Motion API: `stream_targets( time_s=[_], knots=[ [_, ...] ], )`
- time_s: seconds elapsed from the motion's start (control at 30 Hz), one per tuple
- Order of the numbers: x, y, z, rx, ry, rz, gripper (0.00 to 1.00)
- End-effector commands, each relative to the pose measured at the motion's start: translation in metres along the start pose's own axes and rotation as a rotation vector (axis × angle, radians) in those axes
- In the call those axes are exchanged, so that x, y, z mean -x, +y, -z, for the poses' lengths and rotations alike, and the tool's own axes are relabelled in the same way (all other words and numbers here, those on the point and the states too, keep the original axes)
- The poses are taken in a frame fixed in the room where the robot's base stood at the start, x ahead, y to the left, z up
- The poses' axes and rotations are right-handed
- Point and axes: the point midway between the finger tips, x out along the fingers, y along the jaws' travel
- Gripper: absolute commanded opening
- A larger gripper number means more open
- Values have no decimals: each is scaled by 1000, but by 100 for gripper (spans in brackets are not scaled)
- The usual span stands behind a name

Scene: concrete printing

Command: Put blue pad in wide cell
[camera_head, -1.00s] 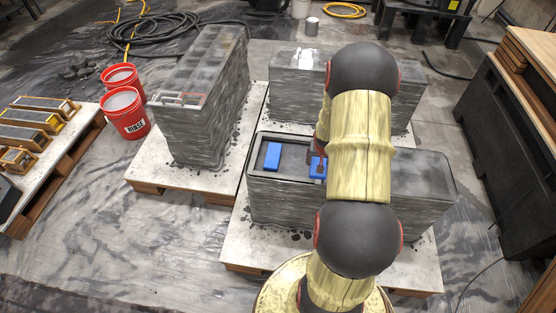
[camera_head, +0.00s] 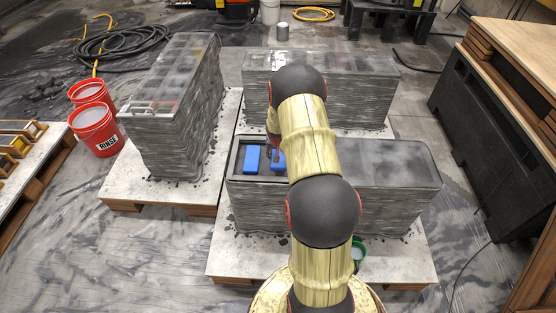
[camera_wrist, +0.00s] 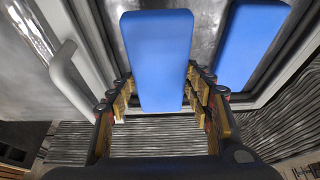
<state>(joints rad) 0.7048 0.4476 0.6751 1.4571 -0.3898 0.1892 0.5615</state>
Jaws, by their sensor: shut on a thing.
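My gripper (camera_wrist: 157,95) is shut on a blue pad (camera_wrist: 157,50), with its fingers on both long sides. In the head view, this pad (camera_head: 278,158) is partly hidden by my arm. A second blue pad (camera_head: 251,159) lies in the recess of the near grey layered block. It also shows in the wrist view (camera_wrist: 250,45), apart on the right. The held pad looks larger there than the second one; I cannot tell its exact height. The recess rim (camera_head: 236,160) is seen at the left; my arm covers its right part. I cannot tell which compartment is the wide cell.
A tall celled block (camera_head: 175,120) stands on the left and another block (camera_head: 370,95) behind. Two red buckets (camera_head: 95,133) stand at the far left. A green bucket (camera_head: 358,250) is near my arm's base. A dark barrier (camera_head: 480,120) stands on the right.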

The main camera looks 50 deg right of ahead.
Motion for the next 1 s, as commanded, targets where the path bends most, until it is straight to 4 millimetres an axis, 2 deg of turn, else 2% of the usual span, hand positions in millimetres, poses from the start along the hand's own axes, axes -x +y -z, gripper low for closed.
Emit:
stream_targets(
  time_s=[0.27, 0.7, 0.73, 1.0],
  knots=[
    [-36, -4, -10, 0, -1, 0, 19],
    [-40, -4, -12, 0, 1, 0, 19],
    [-40, -4, -12, 0, 0, 0, 52],
    [-39, -4, -11, 0, 0, 0, 68]
  ],
)
